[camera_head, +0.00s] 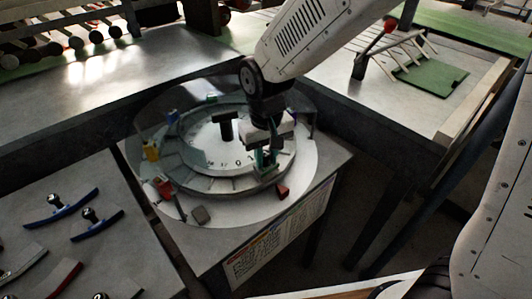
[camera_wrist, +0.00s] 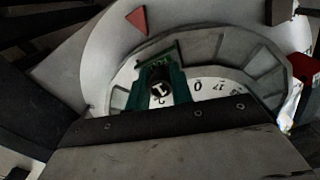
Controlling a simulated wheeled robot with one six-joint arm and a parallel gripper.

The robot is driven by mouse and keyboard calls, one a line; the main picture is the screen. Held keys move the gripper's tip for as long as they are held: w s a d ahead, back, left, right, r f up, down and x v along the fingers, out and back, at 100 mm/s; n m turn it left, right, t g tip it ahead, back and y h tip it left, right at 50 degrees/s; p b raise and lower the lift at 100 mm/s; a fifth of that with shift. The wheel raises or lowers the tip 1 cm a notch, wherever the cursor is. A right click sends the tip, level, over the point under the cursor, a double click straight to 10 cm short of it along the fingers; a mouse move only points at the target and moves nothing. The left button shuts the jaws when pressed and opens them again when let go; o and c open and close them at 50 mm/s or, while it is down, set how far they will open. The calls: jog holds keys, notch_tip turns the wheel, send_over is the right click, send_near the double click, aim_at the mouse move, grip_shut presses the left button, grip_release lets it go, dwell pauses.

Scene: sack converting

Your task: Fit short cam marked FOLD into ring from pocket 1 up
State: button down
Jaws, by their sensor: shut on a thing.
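My gripper (camera_head: 265,152) is over the near right part of the round ring (camera_head: 200,183), pointing down. In the wrist view, my gripper (camera_wrist: 161,92) is shut on the dark round knob of a green cam (camera_wrist: 155,62), which bears a small label too blurred to read. The cam is at the ring's pocketed band; I cannot tell whether it is seated or just above. In the wrist view the ring (camera_wrist: 203,46) shows several grey pockets around a white numbered dial (camera_wrist: 208,84). My gripper hides part of the cam and ring.
A red triangular pointer (camera_head: 282,191) lies just outside the ring. Several coloured pieces, one yellow (camera_head: 151,151), stand around the ring. A clear curved guard (camera_head: 160,105) rises behind. Blue knobbed cams (camera_head: 62,212) and a red one (camera_head: 62,279) lie on the left table.

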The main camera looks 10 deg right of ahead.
aim_at(266, 154)
jog(key=shift+f, duration=0.45)
jog(key=c, duration=1.1)
grip_release()
jog(key=shift+c, duration=0.2)
jog(key=shift+r, duration=0.1)
notch_tip(266, 154, up, 15)
jog(key=shift+f, duration=0.2)
